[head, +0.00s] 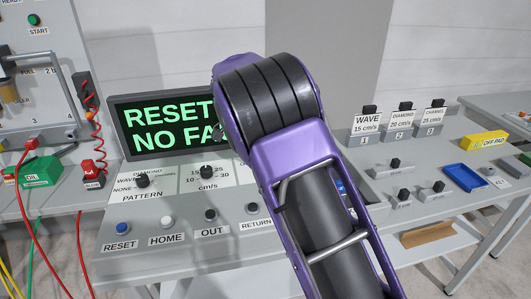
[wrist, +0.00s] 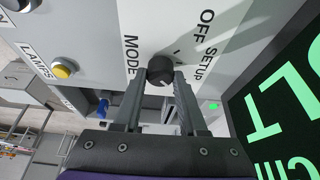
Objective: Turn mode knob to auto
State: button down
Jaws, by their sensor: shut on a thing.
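The black mode knob (wrist: 160,67) is in the middle of the wrist view, on a white label strip. The word MODE stands to its left and OFF and SETUP to its upper right. An AUTO label cannot be seen. My gripper (wrist: 161,79) has one finger on each side of the knob and is shut on it. Which label the knob points to I cannot tell for sure. In the head view my purple arm covers the knob and the gripper.
A dark screen (head: 160,128) with green letters stands behind the console. The pattern knob (head: 142,181) and several buttons, such as the blue RESET button (head: 121,229), are left of my arm. A yellow lamps button (wrist: 62,70) is near the fingers. A blue tray (head: 466,177) lies at right.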

jog(key=shift+m, duration=0.3)
jog(key=shift+c, duration=2.3)
grip_release()
jog(key=p+v, duration=0.2)
jog(key=v, duration=1.5)
jog(key=shift+w+r+p, duration=0.15)
jog(key=shift+r+p, duration=0.1)
jog(key=shift+p, duration=0.15)
